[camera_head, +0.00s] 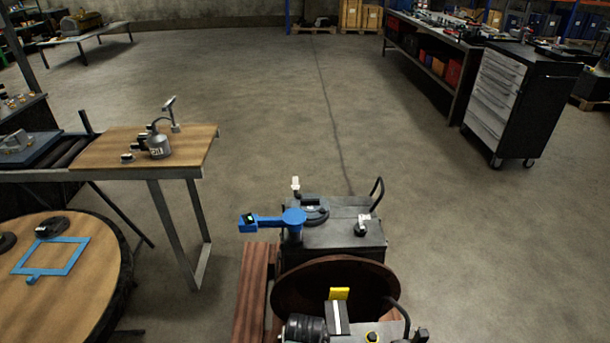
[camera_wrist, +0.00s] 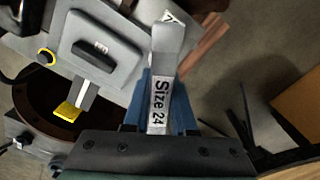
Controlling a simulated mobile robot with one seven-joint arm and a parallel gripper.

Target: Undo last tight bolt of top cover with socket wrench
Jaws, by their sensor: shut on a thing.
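A grey metal wrench (camera_wrist: 163,75) labelled "Size 24" stands up from my gripper (camera_wrist: 158,122) in the wrist view. My gripper is shut on it; blue parts show on both sides of the wrench. A grey plate-like cover (camera_wrist: 128,68) with a raised dark block lies left of the wrench. A yellow-ringed bolt (camera_wrist: 45,57) sits near the cover's left edge, apart from the wrench. A yellow-ringed bolt also shows at the bottom of the head view (camera_head: 371,337). I cannot make out my gripper in the head view. Whether the wrench has a socket end is unclear.
A yellow tab (camera_head: 340,293) stands by a brown round rim (camera_head: 300,288). Wooden beams (camera_head: 255,290) and a wooden-topped table (camera_head: 110,150) are to the left. Floor right of the engine is clear.

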